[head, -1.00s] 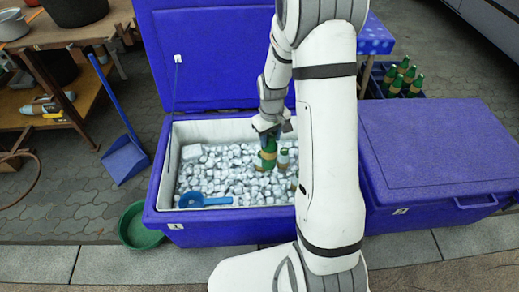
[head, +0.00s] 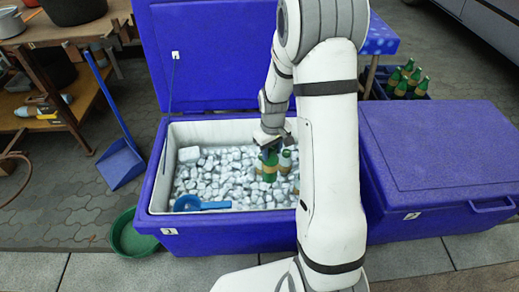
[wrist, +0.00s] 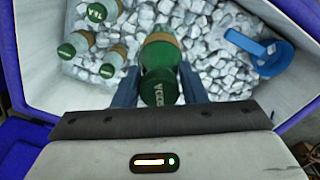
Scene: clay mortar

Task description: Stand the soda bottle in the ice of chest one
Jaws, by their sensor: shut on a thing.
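The soda bottle (head: 268,170) is green with a tan label and stands about upright in my gripper. My gripper (head: 271,143) is shut on its upper part, over the ice in open chest one (head: 225,223), the blue chest with a 1 tag. In the wrist view the bottle (wrist: 158,60) sits between the two fingers of my gripper (wrist: 160,90), cap toward the camera. Its base is at or in the ice; I cannot tell how deep.
A blue scoop (head: 200,204) lies on the ice at the front left. The closed second chest (head: 440,160) stands at right. A crate of bottles (head: 405,80) is behind it. A blue dustpan (head: 121,163) and green basin (head: 130,236) are at left.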

